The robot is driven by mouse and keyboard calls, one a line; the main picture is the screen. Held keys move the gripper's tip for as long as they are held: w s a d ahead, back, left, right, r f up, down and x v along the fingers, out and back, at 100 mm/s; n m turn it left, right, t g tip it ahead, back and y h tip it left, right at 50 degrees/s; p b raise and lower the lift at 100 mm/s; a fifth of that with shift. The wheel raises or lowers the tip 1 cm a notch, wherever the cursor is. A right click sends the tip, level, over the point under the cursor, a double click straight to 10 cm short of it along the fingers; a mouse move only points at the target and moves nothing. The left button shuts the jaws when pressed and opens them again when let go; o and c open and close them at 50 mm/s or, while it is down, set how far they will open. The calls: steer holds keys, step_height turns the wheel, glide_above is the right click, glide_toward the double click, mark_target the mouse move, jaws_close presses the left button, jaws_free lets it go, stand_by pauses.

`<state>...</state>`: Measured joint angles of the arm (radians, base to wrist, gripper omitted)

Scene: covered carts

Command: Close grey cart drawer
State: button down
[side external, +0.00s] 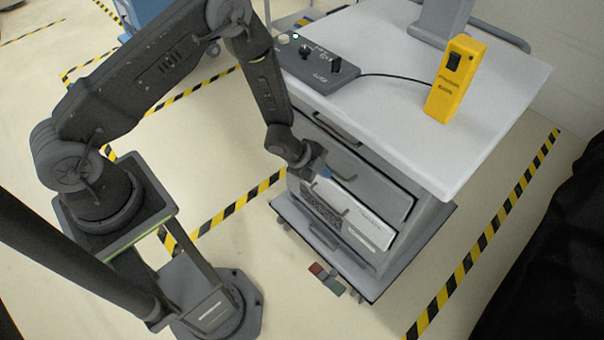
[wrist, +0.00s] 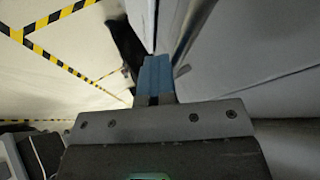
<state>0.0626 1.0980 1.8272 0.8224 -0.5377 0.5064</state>
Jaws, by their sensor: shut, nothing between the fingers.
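The grey cart (side external: 432,215) with a white top stands at the right in the side external view. Its front has several drawers. A grey drawer front (side external: 385,187) is in the upper part, and a lighter front with printed markings (side external: 372,228) is below it. I cannot tell clearly how far any drawer sticks out. My gripper (side external: 325,174) is at the cart's front, close to the drawer fronts, and partly covers them. In the wrist view its blue fingers (wrist: 156,76) are shut together and empty, beside a grey panel. Contact with the drawer cannot be made out.
A control box (side external: 317,65) with a cable and a yellow handheld device (side external: 455,78) are on the cart top. A blue cart (side external: 140,15) is at the back. Small red and grey blocks (side external: 326,279) lie on the floor by the cart. Yellow-black tape marks the floor.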

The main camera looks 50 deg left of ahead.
steer(key=s+a+r, duration=0.4)
steer(key=s+r, duration=0.3)
steer(key=s, duration=0.2)
steer(key=w+a+r+n+t+y, duration=0.1)
steer(key=a+r+n+y, duration=0.25)
steer(key=r, duration=0.65)
steer(key=a+r+n+y, duration=0.2)
steer(key=a+r+n, duration=0.15)
steer(key=r, duration=0.55)
steer(key=s+d+r+n+g, duration=0.1)
steer(key=s+d+r+n, duration=0.2)
steer(key=s+r+n, duration=0.6)
steer(key=s+r, duration=0.4)
steer(key=s, duration=0.3)
steer(key=shift+d+r+g, duration=0.15)
steer(key=shift+r+g, duration=0.15)
steer(key=shift+r, duration=0.05)
